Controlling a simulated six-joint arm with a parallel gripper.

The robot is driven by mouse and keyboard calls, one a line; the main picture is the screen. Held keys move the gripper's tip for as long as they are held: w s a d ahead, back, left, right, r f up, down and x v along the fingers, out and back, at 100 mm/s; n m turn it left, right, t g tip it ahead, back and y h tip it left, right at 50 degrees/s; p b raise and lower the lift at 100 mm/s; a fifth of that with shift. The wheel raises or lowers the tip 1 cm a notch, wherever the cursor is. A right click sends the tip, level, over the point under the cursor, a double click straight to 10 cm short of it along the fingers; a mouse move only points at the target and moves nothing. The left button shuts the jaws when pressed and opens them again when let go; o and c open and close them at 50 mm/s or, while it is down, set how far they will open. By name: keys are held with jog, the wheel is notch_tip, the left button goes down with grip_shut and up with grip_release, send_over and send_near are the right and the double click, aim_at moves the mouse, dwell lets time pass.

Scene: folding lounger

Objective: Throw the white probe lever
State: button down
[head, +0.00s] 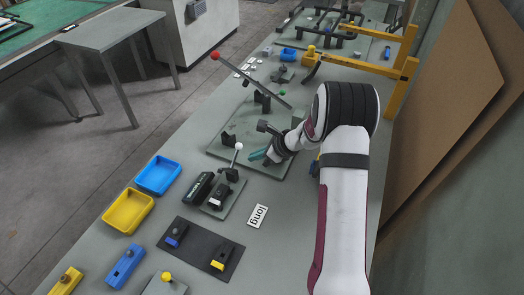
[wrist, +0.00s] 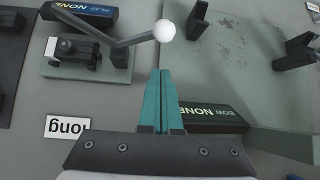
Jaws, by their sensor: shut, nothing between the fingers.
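The white probe lever (head: 237,148) is a thin grey rod with a white ball on its end, rising from a small grey-green plate (head: 239,200). In the wrist view its white ball (wrist: 164,30) is just beyond my fingertips, and the bent rod runs left to its mount. My gripper (head: 254,156) has teal fingers and is to the right of the ball in the head view. In the wrist view the gripper (wrist: 166,72) has its fingers pressed together, with nothing held. A small gap shows between fingertips and ball; contact cannot be told.
A card reading "long" (head: 257,215) lies on the bench near the plate. A larger plate (head: 225,141) with black brackets and a long red-tipped lever (head: 215,56) is beyond. Blue (head: 158,176) and yellow (head: 127,211) trays sit at left. A black lettered block (wrist: 212,115) is beside my fingers.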

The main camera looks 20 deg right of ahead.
jog(key=x, duration=0.4)
jog(key=shift+s, duration=0.1)
jog(key=r, duration=0.3)
jog(key=shift+a+r, duration=0.1)
jog(key=shift+a, duration=0.1)
jog(key=shift+a+r, duration=0.1)
jog(key=shift+r, duration=0.45)
